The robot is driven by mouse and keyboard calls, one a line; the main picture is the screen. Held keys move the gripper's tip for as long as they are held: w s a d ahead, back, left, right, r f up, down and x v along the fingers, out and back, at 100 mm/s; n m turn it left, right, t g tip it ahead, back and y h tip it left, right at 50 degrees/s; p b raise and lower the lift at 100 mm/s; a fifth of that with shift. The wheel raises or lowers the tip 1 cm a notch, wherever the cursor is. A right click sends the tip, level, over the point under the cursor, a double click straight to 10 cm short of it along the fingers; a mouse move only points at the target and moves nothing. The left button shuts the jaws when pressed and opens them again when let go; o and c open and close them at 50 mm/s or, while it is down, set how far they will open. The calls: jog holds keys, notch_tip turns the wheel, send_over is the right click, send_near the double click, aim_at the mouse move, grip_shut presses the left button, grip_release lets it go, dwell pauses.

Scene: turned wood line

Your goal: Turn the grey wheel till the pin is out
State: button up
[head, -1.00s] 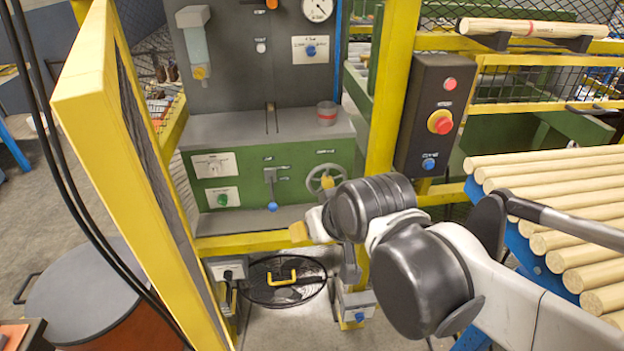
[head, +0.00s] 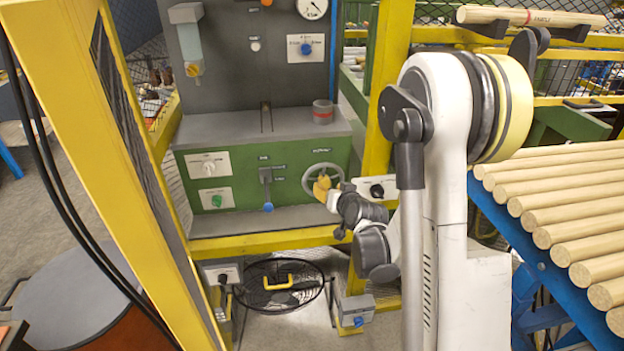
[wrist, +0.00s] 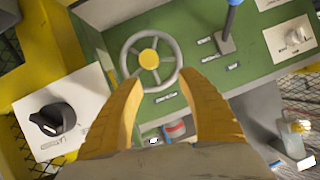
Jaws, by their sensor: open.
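The grey wheel (head: 307,173) is on the right of the green machine front. It is a spoked ring, and its yellow hub shows in the wrist view (wrist: 148,57). My gripper (head: 321,187) is in front of the wheel, its yellow fingers covering part of the hub and lower rim in the head view. In the wrist view my gripper (wrist: 161,80) is open, with a finger on either side of the wheel's near edge and nothing between them. I cannot tell whether the fingers touch the rim. I cannot make out the pin for sure.
A white plate with a black knob (wrist: 52,120) is beside the wheel. A lever with a blue end (head: 267,206) hangs left of it. A yellow post (head: 388,75) stands to the right, and a yellow-framed mesh panel (head: 130,170) to the left. Wooden rods (head: 560,205) lie at the right.

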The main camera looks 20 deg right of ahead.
aim_at(325, 185)
jog(key=shift+h, duration=0.3)
jog(key=b+x, duration=0.1)
jog(key=x, duration=0.2)
jog(key=d+f+b+x, duration=0.1)
jog(key=x, duration=0.3)
jog(key=s+x, duration=0.1)
jog(key=x, duration=0.3)
jog(key=shift+d+f+b, duration=0.15)
jog(key=shift+f+b, duration=0.05)
jog(key=shift+b, duration=0.2)
jog(key=shift+w+d+f, duration=0.15)
jog(key=shift+w, duration=0.5)
grip_shut()
